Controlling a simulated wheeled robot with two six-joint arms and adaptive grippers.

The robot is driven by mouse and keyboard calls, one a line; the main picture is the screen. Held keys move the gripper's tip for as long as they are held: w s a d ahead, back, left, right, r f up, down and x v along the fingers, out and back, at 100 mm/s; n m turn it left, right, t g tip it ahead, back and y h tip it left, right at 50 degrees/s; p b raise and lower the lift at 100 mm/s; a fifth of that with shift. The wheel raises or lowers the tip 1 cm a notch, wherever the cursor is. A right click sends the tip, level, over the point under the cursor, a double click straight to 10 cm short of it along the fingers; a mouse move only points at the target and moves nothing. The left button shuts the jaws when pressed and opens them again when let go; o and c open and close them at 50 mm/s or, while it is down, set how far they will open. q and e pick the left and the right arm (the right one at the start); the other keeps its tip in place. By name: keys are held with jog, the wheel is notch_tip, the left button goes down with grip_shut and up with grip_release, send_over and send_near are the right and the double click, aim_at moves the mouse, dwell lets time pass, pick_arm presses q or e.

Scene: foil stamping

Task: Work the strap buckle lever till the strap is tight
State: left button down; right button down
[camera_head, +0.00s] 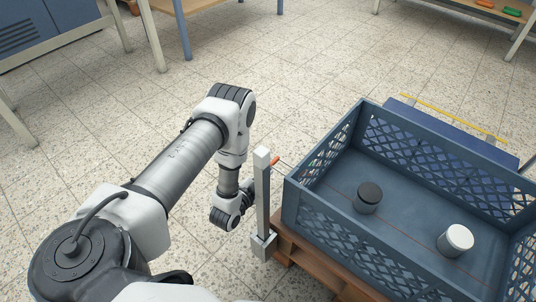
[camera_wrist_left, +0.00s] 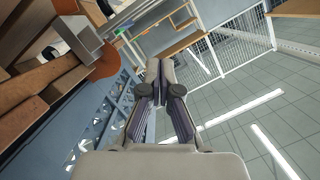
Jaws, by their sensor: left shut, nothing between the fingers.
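A pale grey upright post (camera_head: 263,200) stands on a grey block at the left end of the crate. A small orange piece (camera_head: 275,161), perhaps the lever's end, shows beside its top, with a thin line running to the crate. I cannot tell the strap or its tightness. In the left wrist view a grey block (camera_wrist_left: 72,38) and an orange-brown piece (camera_wrist_left: 104,62) are left of the fingers. My left gripper (camera_wrist_left: 159,66) is shut and empty, apart from them there. In the head view it is mostly hidden near the post. My right gripper is not in view.
A blue lattice crate (camera_head: 330,145) sits on a wooden pallet (camera_head: 318,268). It holds a black cylinder (camera_head: 368,196) and a white-topped cylinder (camera_head: 456,240). A blue case with a yellow strip (camera_head: 455,118) lies behind it.

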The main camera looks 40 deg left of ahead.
aim_at(273, 166)
pick_arm(q)
jog(key=b+x, duration=0.1)
jog(key=x, duration=0.2)
jog(key=b+x, duration=0.2)
jog(key=x, duration=0.1)
jog(key=b+x, duration=0.1)
jog(key=x, duration=0.2)
jog(key=shift+s+a+f+b, duration=0.1)
jog(key=shift+a+f+b, duration=0.05)
jog(key=shift+f+b, duration=0.2)
jog(key=shift+a+f+b, duration=0.7)
jog(key=shift+a+f, duration=0.25)
jog(key=shift+f, duration=0.3)
jog(key=shift+f, duration=0.15)
jog(key=shift+a+f+n+h+b, duration=0.2)
jog(key=shift+f+n+h+b, duration=0.1)
jog(key=shift+f+n, duration=0.65)
notch_tip(273, 166, down, 6)
jog(key=d+n+b, duration=0.1)
jog(key=n, duration=0.1)
jog(key=shift+d+h, duration=0.4)
jog(key=shift+s, duration=0.2)
jog(key=shift+r, duration=0.1)
